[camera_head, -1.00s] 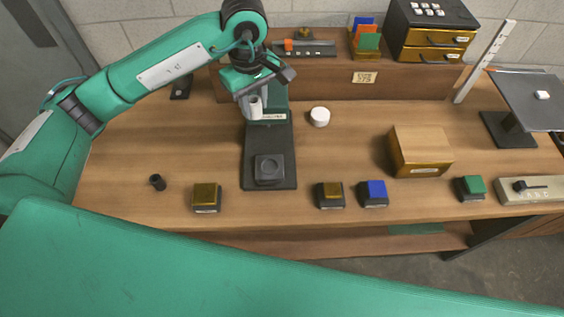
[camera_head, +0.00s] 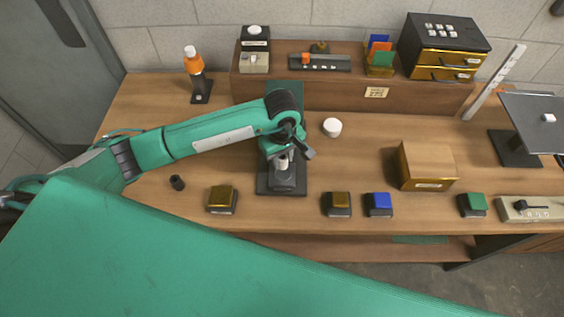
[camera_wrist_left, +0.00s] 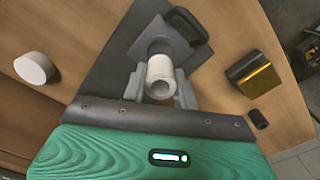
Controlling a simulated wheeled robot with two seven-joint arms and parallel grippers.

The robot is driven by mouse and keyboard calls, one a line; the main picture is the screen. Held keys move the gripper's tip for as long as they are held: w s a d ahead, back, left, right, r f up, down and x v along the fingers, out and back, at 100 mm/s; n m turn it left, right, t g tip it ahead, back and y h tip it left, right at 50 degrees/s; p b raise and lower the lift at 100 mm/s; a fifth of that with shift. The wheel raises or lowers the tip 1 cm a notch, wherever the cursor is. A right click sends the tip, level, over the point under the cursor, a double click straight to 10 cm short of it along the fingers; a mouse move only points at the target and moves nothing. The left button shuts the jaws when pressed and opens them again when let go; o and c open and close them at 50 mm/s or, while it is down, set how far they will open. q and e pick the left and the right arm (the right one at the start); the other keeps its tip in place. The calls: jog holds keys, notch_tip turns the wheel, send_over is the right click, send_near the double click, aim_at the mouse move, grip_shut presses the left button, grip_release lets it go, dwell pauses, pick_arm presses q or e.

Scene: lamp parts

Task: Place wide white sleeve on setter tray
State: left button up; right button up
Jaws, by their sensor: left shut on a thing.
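The wide white sleeve (camera_head: 282,163) is an upright, hollow white cylinder. My left gripper (camera_head: 283,158) is shut on it, with one grey finger on each side in the left wrist view (camera_wrist_left: 160,88). The sleeve (camera_wrist_left: 160,68) is over a dark square block, which looks like the setter tray (camera_head: 285,184), on a dark base plate under a green column. The tray (camera_wrist_left: 181,48) also shows behind the sleeve in the wrist view. I cannot tell whether the sleeve touches it. My right gripper is not in view.
A white round piece (camera_head: 332,127) stands right of the column. A small black cylinder (camera_head: 177,183) and a gold-topped block (camera_head: 222,200) are to the left. Several coloured blocks line the front edge, with a wooden box (camera_head: 427,166) behind.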

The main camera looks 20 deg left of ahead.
aim_at(282, 166)
pick_arm(q)
notch_tip(282, 166, down, 4)
jog(key=shift+f+p, duration=0.2)
jog(key=shift+p, duration=0.4)
jog(key=shift+f, duration=0.1)
jog(key=o, duration=1)
jog(key=shift+c, duration=0.2)
jog(key=shift+r, duration=0.25)
notch_tip(282, 166, up, 11)
jog(key=b, duration=0.4)
jog(key=shift+r, duration=0.4)
